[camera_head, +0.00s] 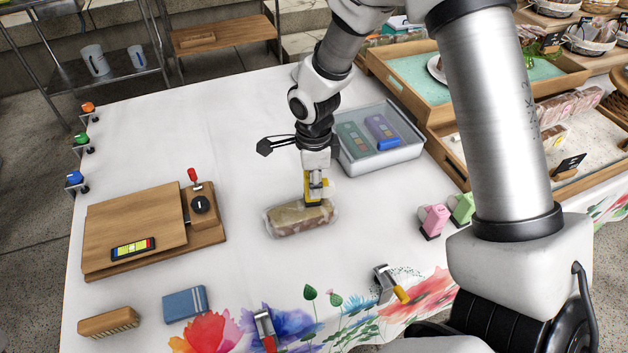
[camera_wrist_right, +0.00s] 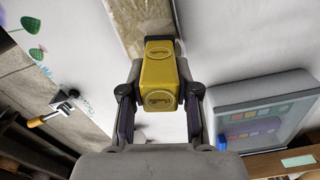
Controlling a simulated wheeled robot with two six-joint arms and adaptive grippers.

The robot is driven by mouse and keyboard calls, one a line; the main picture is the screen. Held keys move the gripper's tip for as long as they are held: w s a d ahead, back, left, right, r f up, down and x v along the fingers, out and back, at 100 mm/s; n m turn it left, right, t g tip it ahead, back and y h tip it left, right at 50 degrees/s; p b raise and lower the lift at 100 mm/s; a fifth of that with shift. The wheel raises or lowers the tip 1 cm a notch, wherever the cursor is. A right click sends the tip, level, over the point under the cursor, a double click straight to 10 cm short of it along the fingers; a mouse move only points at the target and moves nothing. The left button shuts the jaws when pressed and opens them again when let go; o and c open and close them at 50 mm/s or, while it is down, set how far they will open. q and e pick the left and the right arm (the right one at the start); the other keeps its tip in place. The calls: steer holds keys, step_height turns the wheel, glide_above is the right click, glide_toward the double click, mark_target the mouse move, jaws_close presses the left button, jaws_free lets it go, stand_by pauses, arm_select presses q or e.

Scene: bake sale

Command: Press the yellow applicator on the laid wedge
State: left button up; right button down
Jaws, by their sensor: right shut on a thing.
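The yellow applicator (camera_head: 314,187) is held in my right gripper (camera_head: 316,174), upright over the wrapped wedge. It fills the space between the fingers in the right wrist view (camera_wrist_right: 160,75), where my right gripper (camera_wrist_right: 160,105) is shut on it. The laid wedge (camera_head: 292,221) is a wrapped, brownish loaf-like piece lying flat on the white table. It also shows at the top of the right wrist view (camera_wrist_right: 147,22). The applicator's dark lower end is at the wedge's upper right part; firm contact is hard to tell. My left gripper is not in view.
A wooden board (camera_head: 133,220) with a dial lies left. Pink (camera_head: 434,221) and green (camera_head: 462,208) applicators stand right. Clamps sit at the front edge; a blue box (camera_head: 185,304) lies front left.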

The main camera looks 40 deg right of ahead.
stand_by(0.3)
step_height(320, 180, up, 7)
steer(key=p, duration=0.5)
steer(key=shift+p, duration=0.4)
steer(key=shift+f, duration=0.1)
